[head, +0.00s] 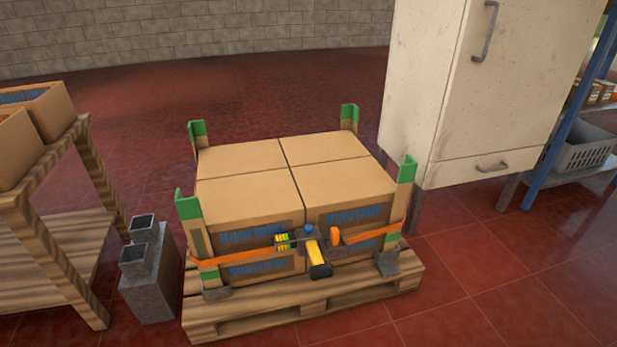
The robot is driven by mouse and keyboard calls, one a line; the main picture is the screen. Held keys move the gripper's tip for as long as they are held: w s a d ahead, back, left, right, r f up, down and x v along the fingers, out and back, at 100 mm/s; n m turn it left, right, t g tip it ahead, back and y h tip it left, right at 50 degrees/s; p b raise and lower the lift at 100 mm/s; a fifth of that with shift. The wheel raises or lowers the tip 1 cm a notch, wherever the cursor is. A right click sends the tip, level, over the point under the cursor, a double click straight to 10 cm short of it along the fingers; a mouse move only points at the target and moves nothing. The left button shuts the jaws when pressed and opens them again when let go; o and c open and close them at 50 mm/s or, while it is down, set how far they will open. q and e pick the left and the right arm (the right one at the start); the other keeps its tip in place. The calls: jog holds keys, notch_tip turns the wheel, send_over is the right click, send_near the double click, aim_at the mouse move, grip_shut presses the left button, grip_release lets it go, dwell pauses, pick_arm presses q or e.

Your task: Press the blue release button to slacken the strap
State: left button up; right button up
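The blue release button (309,229) sits on top of the dark ratchet buckle (298,238) at the front of the stacked cartons. A yellow handle with a black end (317,257) points down and forward from the buckle. The orange strap (240,257) runs across the front of the cartons (250,195) and around the green-topped corner posts (189,208). It looks fairly straight on both sides; how tight it is I cannot tell. An orange part (335,236) and a yellow-green label (282,241) flank the button. Neither of my grippers is in view.
The cartons stand on a wooden pallet (300,308) on a red tiled floor. A grey hollow block (150,275) and a wooden rack (55,220) stand left. A white cabinet (480,95) and a blue-framed shelf with a grey crate (590,153) stand right. The floor right of the pallet is clear.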

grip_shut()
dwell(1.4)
